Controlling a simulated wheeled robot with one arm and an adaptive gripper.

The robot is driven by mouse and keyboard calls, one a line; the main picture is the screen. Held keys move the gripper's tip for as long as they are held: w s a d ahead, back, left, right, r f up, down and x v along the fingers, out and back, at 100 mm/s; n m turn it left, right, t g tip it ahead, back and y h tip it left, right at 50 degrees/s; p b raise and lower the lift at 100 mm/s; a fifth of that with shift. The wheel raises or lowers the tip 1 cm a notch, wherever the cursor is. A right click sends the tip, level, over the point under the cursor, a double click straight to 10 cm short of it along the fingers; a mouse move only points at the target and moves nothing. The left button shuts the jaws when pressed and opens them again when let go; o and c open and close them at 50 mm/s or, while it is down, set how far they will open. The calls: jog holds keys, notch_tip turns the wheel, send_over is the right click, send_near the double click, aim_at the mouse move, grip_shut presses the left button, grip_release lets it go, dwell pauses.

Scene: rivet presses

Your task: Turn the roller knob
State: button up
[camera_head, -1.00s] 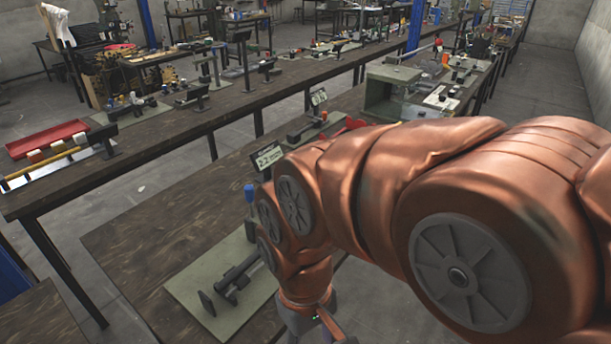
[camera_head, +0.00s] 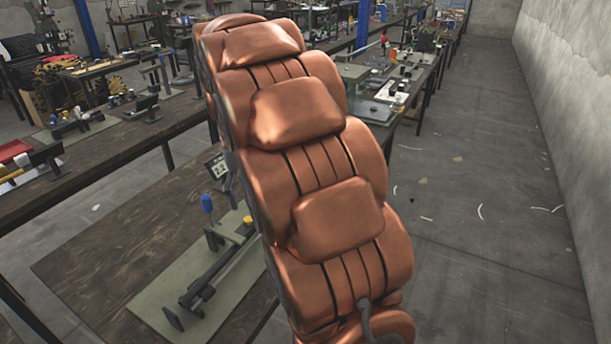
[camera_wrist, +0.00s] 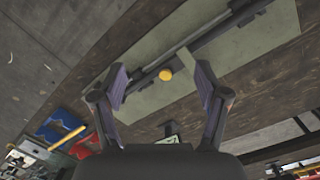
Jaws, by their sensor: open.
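A rivet press stands on a grey-green base plate (camera_head: 150,308) on the near bench. It has a long dark bar (camera_head: 212,278), a blue-handled lever (camera_head: 206,203) and a small yellow knob (camera_head: 247,220). I cannot tell for sure whether this yellow part is the roller knob. In the wrist view the yellow knob (camera_wrist: 166,74) shows beside the dark bar, between the fingers in the picture. My gripper (camera_wrist: 161,78) is open and empty, apparently apart from the press. The head view does not show my gripper; my arm covers the right part of the press.
A small sign (camera_head: 217,167) stands behind the press. The near bench (camera_head: 95,248) is bare left of the plate. A long bench (camera_head: 110,148) behind carries more fixtures. Red (camera_wrist: 85,147) and blue (camera_wrist: 58,126) trays show in the wrist view. Open floor (camera_head: 480,230) lies to the right.

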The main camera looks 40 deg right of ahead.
jog(key=w+d+f+m, duration=0.1)
jog(key=w+d+f, duration=0.1)
jog(key=w+d, duration=0.95)
jog(key=shift+m+t, duration=0.6)
jog(key=shift+m, duration=0.1)
jog(key=d+f, duration=0.2)
jog(key=d, duration=0.3)
jog(key=w+d+f, duration=0.1)
jog(key=d+f, duration=0.1)
jog(key=d, duration=0.4)
jog(key=d+f+p, duration=0.1)
jog(key=d+f, duration=0.1)
jog(key=d, duration=0.3)
jog(key=shift+w+d, duration=0.35)
jog(key=shift+d, duration=0.05)
jog(key=shift+d+f, duration=0.35)
jog(key=shift+f, duration=0.05)
jog(key=shift+f+p, duration=1.05)
jog(key=shift+f, duration=2.75)
jog(key=shift+c, duration=0.3)
jog(key=c, duration=1.1)
jog(key=shift+f+n+b, duration=0.2)
jog(key=shift+n+b, duration=0.3)
jog(key=shift+b, duration=0.4)
jog(key=shift+r+n+b, duration=0.25)
jog(key=shift+n+b, duration=0.4)
jog(key=shift+n, duration=0.35)
